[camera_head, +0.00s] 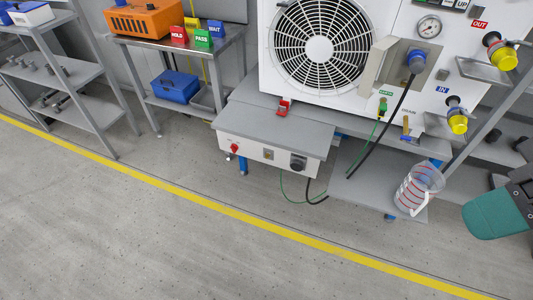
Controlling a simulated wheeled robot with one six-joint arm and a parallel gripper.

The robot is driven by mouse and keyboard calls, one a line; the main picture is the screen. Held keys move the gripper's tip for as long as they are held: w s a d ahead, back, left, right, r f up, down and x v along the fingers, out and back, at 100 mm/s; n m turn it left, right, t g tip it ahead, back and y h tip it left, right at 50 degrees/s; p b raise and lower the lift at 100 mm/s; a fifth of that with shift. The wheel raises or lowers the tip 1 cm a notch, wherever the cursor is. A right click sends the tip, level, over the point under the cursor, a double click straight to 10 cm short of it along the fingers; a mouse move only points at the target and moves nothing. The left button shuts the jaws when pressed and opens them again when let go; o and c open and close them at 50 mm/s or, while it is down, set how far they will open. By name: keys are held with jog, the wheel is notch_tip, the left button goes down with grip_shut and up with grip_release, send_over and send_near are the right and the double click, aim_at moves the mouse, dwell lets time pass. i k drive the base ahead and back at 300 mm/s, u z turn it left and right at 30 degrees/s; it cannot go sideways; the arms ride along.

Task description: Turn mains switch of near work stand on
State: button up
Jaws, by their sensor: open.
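The near work stand (268,129) has a grey top and a white front panel, and stands in the middle of the head view. A small red rotary knob (235,148), which looks like the mains switch, sits at the left of that panel. Its handle looks tilted, but its on or off position is too small to read. A square socket (268,154) and a dark round socket (298,162) sit to its right. A teal and dark part of my arm shows at the right edge, well apart from the stand. My gripper's fingers do not show.
A white fan unit (385,95) stands behind the stand. Black and green cables hang beside a lower shelf holding a clear jug (415,190). A red object (284,106) lies at the stand top's back edge. The floor in front is clear, with a yellow line (230,212).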

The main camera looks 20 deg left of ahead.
aim_at(234, 148)
jog(key=u, duration=1.25)
jog(key=k, duration=0.5)
jog(key=u, duration=1.05)
jog(key=i, duration=1.7)
jog(key=z, duration=0.65)
